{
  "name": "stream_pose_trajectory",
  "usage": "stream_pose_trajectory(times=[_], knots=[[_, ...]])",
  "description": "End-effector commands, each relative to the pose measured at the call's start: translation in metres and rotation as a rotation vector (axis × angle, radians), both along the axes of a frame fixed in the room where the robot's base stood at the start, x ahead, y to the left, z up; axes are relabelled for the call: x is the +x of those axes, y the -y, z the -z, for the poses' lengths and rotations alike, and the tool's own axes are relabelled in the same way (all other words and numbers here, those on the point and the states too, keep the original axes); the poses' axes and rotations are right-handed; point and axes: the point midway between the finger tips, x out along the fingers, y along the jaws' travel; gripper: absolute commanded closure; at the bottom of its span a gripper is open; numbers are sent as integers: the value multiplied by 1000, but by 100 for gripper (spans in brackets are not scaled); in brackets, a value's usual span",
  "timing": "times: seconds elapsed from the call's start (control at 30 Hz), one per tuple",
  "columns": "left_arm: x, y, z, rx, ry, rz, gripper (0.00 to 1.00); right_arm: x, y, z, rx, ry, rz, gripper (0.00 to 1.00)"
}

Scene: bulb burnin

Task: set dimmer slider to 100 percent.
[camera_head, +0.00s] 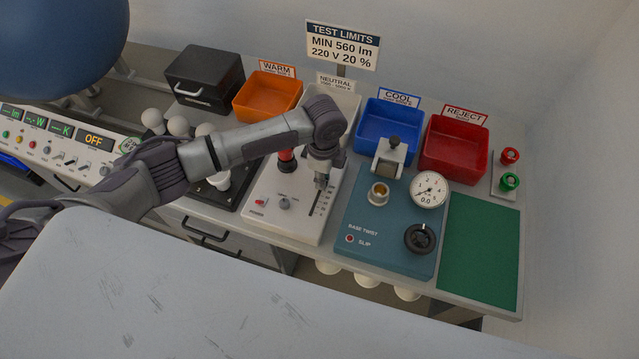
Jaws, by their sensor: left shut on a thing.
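The dimmer slider's slot (316,203) is a dark track with scale marks on the right part of a white control box (296,222). My left gripper (320,184) points down over the upper end of this track and is shut. It appears to be shut on the slider's knob, which the fingers hide. The knob's exact setting cannot be read. A grey knob (284,203) and a red button (261,201) sit left of the track on the same box. My right gripper is not in view.
A red-topped socket post (287,162) stands behind my left gripper's arm. To the right is a teal base twist tester (384,257) with a gauge (429,189). Blue (387,113), red (468,129) and orange bins (259,105) line the back. A green mat (482,254) is bare.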

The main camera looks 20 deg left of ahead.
Motion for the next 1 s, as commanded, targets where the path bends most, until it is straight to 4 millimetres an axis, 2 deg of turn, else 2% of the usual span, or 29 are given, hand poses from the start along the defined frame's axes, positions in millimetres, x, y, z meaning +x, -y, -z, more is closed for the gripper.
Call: stream_pose_trajectory(times=[0.17, 0.2, 0.33, 0.37, 0.63, 0.73, 0.87, 1.0], knots=[[5, 0, -2, -4, 16, -2, 100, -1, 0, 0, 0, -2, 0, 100], [5, 0, -3, -4, 16, -3, 80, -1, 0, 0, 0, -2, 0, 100], [5, 0, -3, -3, 15, -3, 58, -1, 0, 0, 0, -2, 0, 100], [4, 0, -3, -3, 15, -3, 56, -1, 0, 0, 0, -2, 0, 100], [3, 0, -2, -2, 11, -2, 56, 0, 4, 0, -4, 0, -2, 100], [3, 0, -8, -2, 12, -1, 56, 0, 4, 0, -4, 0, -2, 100], [4, 0, -27, -3, 14, -1, 56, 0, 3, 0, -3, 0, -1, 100], [4, 0, -58, -3, 15, 0, 56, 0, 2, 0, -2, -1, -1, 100]])
